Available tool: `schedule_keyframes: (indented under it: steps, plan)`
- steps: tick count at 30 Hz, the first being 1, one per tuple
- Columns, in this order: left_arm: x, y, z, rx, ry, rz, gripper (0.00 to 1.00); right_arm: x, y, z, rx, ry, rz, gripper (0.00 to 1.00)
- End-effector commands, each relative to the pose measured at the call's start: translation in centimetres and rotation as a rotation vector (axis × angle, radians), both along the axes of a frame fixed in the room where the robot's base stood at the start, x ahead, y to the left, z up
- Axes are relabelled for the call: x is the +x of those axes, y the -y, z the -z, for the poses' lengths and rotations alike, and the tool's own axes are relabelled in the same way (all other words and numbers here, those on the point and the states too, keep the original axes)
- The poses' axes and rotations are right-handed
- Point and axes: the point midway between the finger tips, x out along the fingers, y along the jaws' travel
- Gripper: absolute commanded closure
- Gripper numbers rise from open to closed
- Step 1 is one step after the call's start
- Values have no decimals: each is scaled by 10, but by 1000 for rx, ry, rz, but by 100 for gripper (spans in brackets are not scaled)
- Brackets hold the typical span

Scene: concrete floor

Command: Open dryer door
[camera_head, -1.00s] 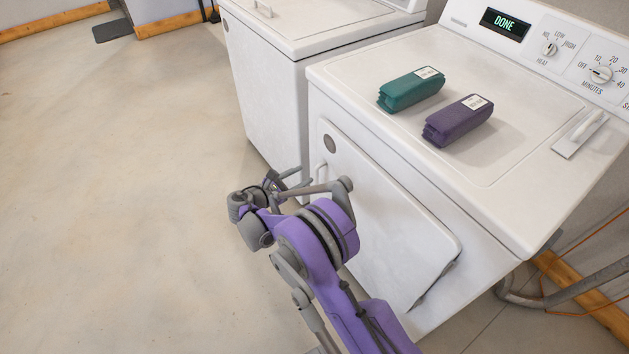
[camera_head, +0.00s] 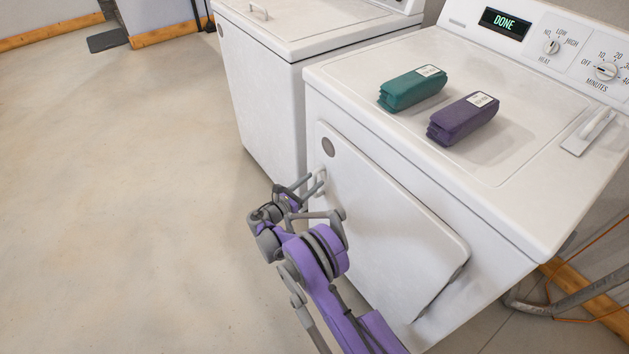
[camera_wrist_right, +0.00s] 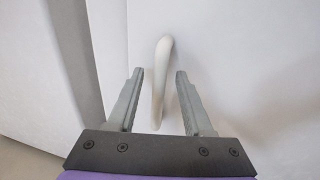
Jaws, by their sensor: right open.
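The white dryer door (camera_head: 385,225) is on the front of the dryer (camera_head: 440,190) and looks shut. Its handle (camera_wrist_right: 161,80) is a pale upright loop; in the head view the handle (camera_head: 320,178) is partly hidden by my gripper. My right gripper (camera_head: 308,183) is at the handle near the door's left edge. In the right wrist view, the open fingers of this gripper (camera_wrist_right: 160,85) stand on either side of the handle, with gaps visible on both sides, the handle closer to the left finger. My left gripper is not in view.
A second white appliance (camera_head: 270,110) stands left of the dryer. A teal bundle (camera_head: 408,93) and a purple bundle (camera_head: 460,122) lie on the dryer top, with a small white item (camera_head: 588,130) to their right.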

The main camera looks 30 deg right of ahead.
Motion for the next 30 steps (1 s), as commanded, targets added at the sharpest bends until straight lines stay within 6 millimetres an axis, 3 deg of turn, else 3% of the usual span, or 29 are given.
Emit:
schedule_keyframes:
  steps: [5,14,23,30]
  plan:
    - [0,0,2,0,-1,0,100,4,14,0,0,1,0,49]
    - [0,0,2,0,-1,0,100,5,16,0,0,1,0,49]
    - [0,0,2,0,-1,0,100,4,16,0,0,1,0,100]
    - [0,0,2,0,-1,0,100,4,16,0,0,1,0,100]
